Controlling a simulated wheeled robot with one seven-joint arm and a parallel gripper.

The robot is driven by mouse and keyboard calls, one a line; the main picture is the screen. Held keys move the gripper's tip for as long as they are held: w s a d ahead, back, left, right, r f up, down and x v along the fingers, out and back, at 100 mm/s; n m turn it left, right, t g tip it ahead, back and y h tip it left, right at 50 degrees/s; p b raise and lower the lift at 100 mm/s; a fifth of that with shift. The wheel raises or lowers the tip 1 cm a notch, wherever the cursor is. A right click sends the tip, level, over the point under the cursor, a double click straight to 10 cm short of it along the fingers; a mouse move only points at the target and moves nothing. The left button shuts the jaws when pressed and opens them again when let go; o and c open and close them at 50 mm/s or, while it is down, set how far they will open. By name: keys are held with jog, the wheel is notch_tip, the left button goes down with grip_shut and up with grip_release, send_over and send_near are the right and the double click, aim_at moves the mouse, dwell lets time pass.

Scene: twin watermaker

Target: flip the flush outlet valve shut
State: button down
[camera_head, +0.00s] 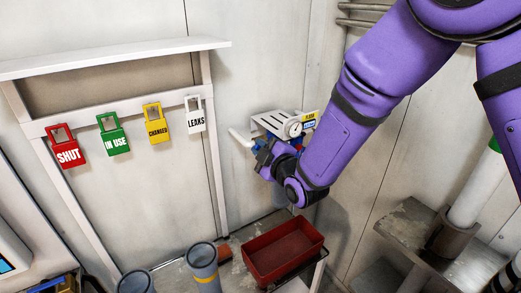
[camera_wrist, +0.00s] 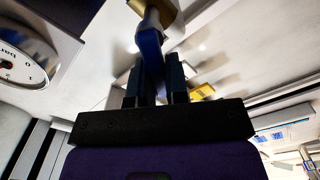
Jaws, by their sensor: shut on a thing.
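My gripper (camera_head: 264,158) is at the small valve assembly on the back wall, left of the pressure gauge (camera_head: 294,129). In the wrist view, the two dark fingers (camera_wrist: 157,82) are shut on a blue lever (camera_wrist: 150,48). The lever runs up to a brass-coloured valve body (camera_wrist: 155,12). The gauge face (camera_wrist: 18,62) shows at the left of that view. In the head view my wrist covers most of the lever, so its angle to the pipe cannot be told there.
A white bracket (camera_head: 268,122) and a white pipe (camera_head: 240,138) are beside the valve. A red bin (camera_head: 283,252) and a grey cylinder (camera_head: 203,265) stand below. Shut, in use, changed and leaks tags (camera_head: 68,148) hang on the left rail.

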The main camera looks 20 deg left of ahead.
jog(key=m, duration=0.2)
jog(key=r+m, duration=0.1)
jog(key=w+d+m, duration=0.1)
jog(key=m, duration=0.1)
jog(key=shift+r+m, duration=0.15)
jog(key=shift+m, duration=0.15)
jog(key=m, duration=0.2)
jog(key=w+m, duration=0.1)
jog(key=d+m, duration=0.1)
jog(key=m, duration=0.1)
jog(key=shift+w+d+r+m, duration=0.1)
jog(key=shift+w+r+m, duration=0.1)
jog(key=shift+r+m, duration=0.1)
jog(key=shift+f, duration=0.1)
jog(key=c, duration=1.1)
grip_release()
jog(key=shift+w, duration=0.1)
jog(key=shift+m, duration=0.3)
